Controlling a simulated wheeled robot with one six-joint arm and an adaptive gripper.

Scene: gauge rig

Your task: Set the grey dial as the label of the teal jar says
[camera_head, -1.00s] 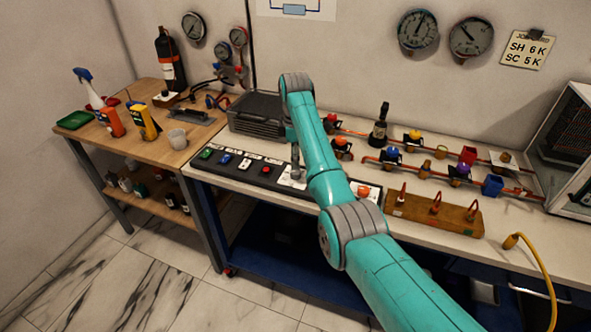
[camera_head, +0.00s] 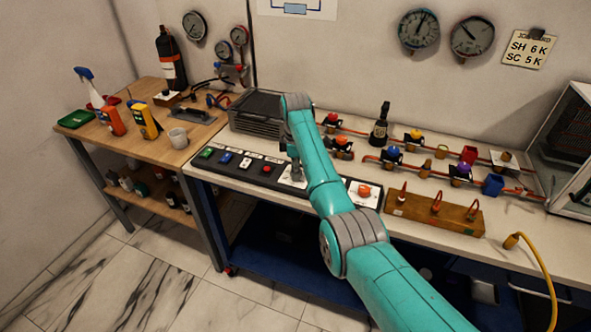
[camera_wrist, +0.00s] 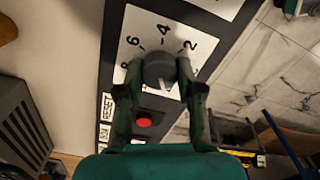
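The grey dial (camera_wrist: 158,70) is a dark round knob on a white scale plate (camera_head: 292,182). Readable numbers are 2, 4, 6 and probably 8. Its white pointer mark faces the lower right in the wrist view, away from these numbers. My gripper (camera_wrist: 160,68) has one finger on each side of the dial, close against it; I cannot tell whether they press on it. In the head view my gripper (camera_head: 296,172) is down at the plate and hides the dial. I cannot pick out a teal jar or its label; small jars (camera_head: 126,185) on the lower shelf are too small to read.
A red button (camera_wrist: 144,122) sits beside the dial's plate on the black panel. An orange-red knob (camera_head: 364,190) is right of my arm. A wooden block with red-handled parts (camera_head: 436,213) and pipe valves stand further right. A job card (camera_head: 527,48) hangs on the wall.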

